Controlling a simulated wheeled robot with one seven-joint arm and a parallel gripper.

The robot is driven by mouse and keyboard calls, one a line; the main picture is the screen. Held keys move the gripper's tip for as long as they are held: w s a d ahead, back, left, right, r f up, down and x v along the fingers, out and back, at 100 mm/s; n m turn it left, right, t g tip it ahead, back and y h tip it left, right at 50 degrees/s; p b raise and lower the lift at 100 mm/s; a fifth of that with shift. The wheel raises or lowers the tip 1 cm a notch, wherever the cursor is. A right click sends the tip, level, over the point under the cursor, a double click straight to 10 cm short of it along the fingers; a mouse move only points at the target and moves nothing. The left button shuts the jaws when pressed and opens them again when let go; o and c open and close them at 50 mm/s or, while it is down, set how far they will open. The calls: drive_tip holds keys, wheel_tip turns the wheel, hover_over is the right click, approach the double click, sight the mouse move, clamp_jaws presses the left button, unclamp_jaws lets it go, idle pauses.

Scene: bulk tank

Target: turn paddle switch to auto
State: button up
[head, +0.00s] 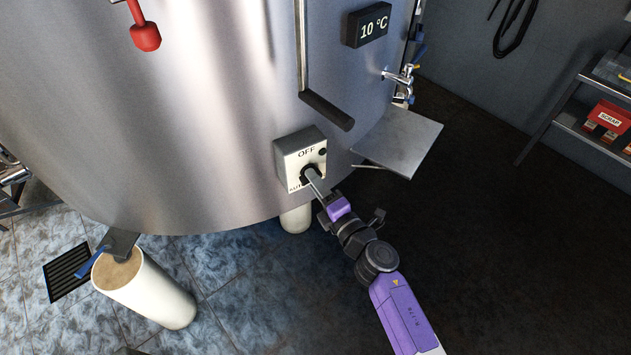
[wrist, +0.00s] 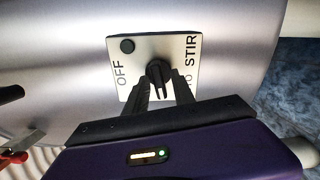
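The paddle switch is a black knob (wrist: 159,72) on a pale switch box (head: 291,166) low on the steel tank. The box face reads OFF at the top and AUTO at lower left in the head view; the wrist view (wrist: 128,62) also shows STIR, with AUTO mostly hidden by a finger. Which label the paddle points at I cannot tell. My gripper (head: 316,183) is at the box face. In the wrist view my gripper (wrist: 162,86) has its fingers apart, one on each side of the paddle. A gap shows between them, and no firm contact is visible.
A metal shelf plate (head: 405,140) juts out to the right, below a tap (head: 398,76). A white tank leg (head: 297,218) stands below. Dark floor to the right is clear.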

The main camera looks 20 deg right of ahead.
idle(0.3)
drive_tip(key=s+d, duration=0.1)
drive_tip(key=s, duration=0.6)
drive_tip(key=shift+s, duration=0.35)
